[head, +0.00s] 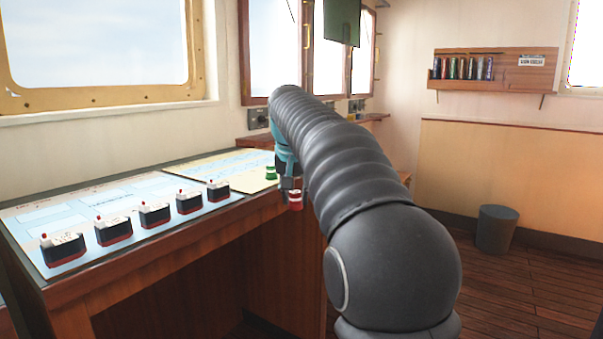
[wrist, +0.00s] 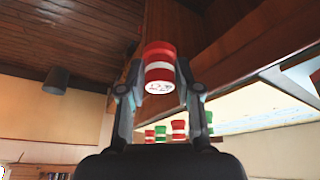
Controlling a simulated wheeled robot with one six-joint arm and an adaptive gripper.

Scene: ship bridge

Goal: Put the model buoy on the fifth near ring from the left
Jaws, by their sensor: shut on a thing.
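The model buoy (head: 295,199) is a small red and white striped cylinder. My gripper (head: 288,184) is shut on it and holds it beside the wooden desk's front edge, clear of the top. In the wrist view my gripper (wrist: 160,72) has a finger on each side of the buoy (wrist: 159,68), whose white end with small markings faces the camera. That view appears upside down. I cannot make out the near rings in either view; my arm hides part of the desk.
Several model ships (head: 154,214) stand in a row on the desk charts. A green buoy (head: 270,172) is on the pale yellow chart (head: 215,170); several red and green ones (wrist: 178,129) show in the wrist view. A grey bin (head: 496,229) stands on open floor.

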